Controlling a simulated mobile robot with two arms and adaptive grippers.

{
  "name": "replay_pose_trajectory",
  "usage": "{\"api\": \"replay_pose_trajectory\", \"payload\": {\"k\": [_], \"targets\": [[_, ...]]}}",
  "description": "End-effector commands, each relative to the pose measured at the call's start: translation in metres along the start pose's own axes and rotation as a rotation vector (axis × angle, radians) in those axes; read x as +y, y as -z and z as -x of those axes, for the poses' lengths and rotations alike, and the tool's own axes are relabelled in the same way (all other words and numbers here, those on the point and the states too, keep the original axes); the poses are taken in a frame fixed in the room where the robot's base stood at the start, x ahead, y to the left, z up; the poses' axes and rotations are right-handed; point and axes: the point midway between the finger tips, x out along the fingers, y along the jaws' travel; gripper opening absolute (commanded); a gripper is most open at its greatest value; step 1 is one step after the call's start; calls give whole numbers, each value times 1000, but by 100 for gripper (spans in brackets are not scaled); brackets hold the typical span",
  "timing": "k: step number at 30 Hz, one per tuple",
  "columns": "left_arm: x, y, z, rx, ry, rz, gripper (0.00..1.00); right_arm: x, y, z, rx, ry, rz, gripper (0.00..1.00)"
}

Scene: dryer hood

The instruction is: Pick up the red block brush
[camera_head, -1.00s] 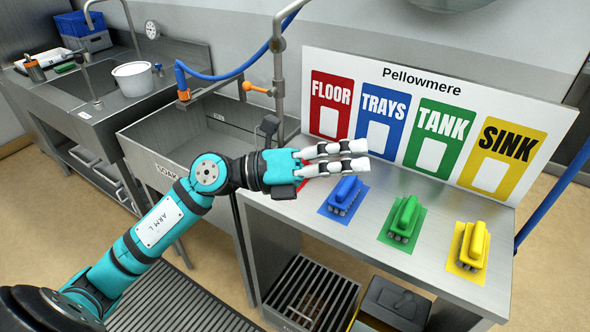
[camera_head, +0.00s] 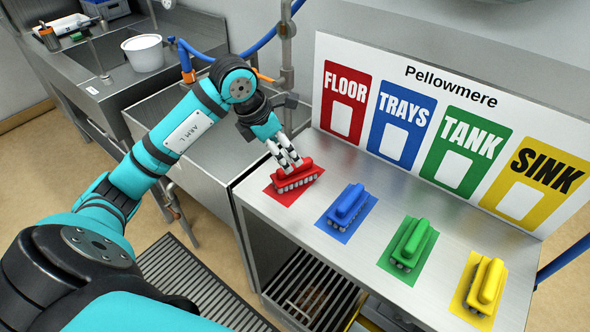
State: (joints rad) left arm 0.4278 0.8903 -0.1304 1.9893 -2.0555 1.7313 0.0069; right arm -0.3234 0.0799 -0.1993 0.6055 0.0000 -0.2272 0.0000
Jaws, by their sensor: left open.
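The red block brush (camera_head: 298,178) lies on a red mat (camera_head: 283,198) at the left end of the steel bench. Its pale bristles face down. My left gripper (camera_head: 290,166) reaches down from above, its fingertips at the top of the red brush. The fingers are open; I cannot tell whether they touch the brush. The fingers hide part of the brush's far side. My right gripper is not in view.
Blue (camera_head: 347,204), green (camera_head: 410,241) and yellow (camera_head: 486,283) brushes sit in a row to the right on matching mats. A sign board (camera_head: 445,135) stands behind them. A sink (camera_head: 215,145) adjoins the bench at left.

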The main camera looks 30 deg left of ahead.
Motion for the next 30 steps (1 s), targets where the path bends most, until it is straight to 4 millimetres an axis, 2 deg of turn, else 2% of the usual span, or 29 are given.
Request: {"api": "replay_pose_trajectory", "payload": {"k": [3, 6, 9, 13, 18, 21, 25, 30], "targets": [[-2, 0, -24, 2, 7, 2, 75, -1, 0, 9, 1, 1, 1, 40], [-1, -1, -38, 0, 5, 1, 75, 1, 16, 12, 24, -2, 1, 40], [-1, 0, -46, 0, 3, -1, 75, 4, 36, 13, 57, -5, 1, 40], [0, 0, -54, 0, 4, 1, 75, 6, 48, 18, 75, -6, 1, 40], [3, 2, -77, 2, 8, 4, 75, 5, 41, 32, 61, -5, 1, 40], [4, 2, -92, 0, 6, 2, 75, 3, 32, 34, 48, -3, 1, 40], [4, 3, -101, -1, 3, -1, 75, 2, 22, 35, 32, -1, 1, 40], [4, 3, -102, -1, 1, -2, 75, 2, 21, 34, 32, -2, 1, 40]]}}
